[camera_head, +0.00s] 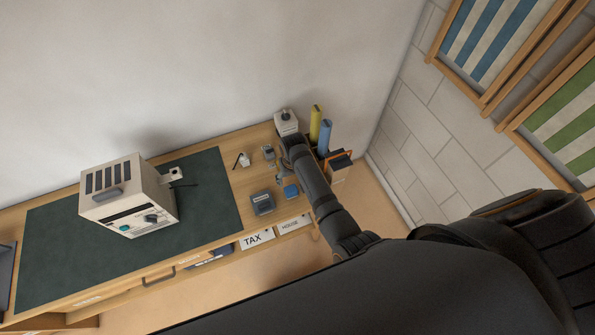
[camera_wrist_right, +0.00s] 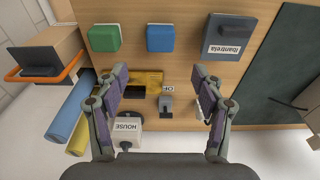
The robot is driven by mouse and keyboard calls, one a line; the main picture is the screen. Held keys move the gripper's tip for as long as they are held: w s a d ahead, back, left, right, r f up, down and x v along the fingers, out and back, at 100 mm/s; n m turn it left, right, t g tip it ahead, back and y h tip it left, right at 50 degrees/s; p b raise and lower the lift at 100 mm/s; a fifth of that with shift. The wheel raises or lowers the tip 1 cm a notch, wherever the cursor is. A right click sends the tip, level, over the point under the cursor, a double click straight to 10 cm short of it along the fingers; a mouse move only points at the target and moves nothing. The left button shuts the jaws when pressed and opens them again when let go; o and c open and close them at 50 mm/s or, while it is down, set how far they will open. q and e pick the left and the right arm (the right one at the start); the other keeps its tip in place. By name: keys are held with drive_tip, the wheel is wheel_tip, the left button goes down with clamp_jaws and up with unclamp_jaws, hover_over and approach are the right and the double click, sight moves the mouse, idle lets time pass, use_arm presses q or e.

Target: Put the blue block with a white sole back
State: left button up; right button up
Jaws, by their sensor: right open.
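The blue block (camera_head: 291,191) sits on the wooden worktop, just in front of my right gripper. In the right wrist view the blue block (camera_wrist_right: 160,38) lies beyond the fingertips, between a green block (camera_wrist_right: 105,38) and a dark grey labelled box (camera_wrist_right: 230,36). My left gripper is not in view.
A yellow tray-like piece (camera_wrist_right: 150,78), a small grey item (camera_wrist_right: 166,106) and a white HOUSE device (camera_wrist_right: 128,127) are near the fingers. Blue and yellow rolls (camera_head: 325,137) stand at the right edge. A large cream device (camera_head: 130,200) stands on the dark mat (camera_head: 215,190).

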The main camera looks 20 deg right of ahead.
drive_tip(key=shift+f, duration=0.1)
drive_tip(key=s+d+f, duration=0.3)
drive_tip(key=s+f, duration=0.6)
drive_tip(key=f, duration=0.4)
drive_tip(key=s+d+f, duration=0.3)
drive_tip(key=s+f, duration=0.1)
drive_tip(key=s, duration=0.6)
drive_tip(key=s+d+f, duration=0.3)
drive_tip(key=s+f, duration=0.2)
drive_tip(key=s, duration=0.5)
drive_tip(key=s+d+f, duration=0.4)
drive_tip(key=s+f, duration=0.1)
drive_tip(key=s, duration=0.5)
drive_tip(key=shift+f+h, duration=0.25)
drive_tip(key=shift+h, duration=0.15)
drive_tip(key=shift+d, duration=0.1)
wheel_tip(320, 180, down, 13)
drive_tip(key=b, duration=1.3)
drive_tip(key=shift+f, duration=0.1)
